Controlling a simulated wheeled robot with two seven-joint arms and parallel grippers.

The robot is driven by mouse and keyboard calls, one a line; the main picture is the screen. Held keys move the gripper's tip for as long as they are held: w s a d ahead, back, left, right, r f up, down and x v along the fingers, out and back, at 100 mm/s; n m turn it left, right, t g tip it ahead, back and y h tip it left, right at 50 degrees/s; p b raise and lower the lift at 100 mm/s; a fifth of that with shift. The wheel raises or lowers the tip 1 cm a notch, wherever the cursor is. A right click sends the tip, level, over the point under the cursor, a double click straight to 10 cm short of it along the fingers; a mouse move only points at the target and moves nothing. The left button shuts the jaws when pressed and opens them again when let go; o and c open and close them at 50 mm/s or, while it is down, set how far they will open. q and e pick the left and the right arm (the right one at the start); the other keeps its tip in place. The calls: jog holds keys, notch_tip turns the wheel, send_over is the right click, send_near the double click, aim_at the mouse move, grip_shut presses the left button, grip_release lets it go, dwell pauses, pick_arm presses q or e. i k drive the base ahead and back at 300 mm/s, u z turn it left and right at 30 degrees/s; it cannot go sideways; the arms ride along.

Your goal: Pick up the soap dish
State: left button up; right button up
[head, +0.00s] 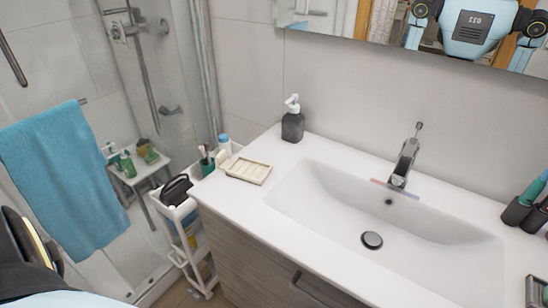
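The soap dish (249,169) is a cream, shallow rectangular dish with ribs. It lies flat on the left end of the white washbasin counter (310,225) and looks empty. Part of my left arm shows at the lower left edge, with a small dark piece beside it that may be my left gripper (55,262). A dark piece at the lower right edge may be my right gripper (537,291). Both are well apart from the dish, and their fingers are mostly cut off, so I cannot see whether they are open.
A dark soap dispenser (292,126) stands behind the dish. A green cup with toothbrushes (207,163) and a blue-capped bottle (225,143) are left of it. A white cart (184,225) stands beside the cabinet. The faucet (404,158) and basin are to the right.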

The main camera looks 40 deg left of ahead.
aim_at(249, 170)
jog(key=u, duration=1.4)
jog(key=k, duration=0.1)
jog(key=z, duration=0.05)
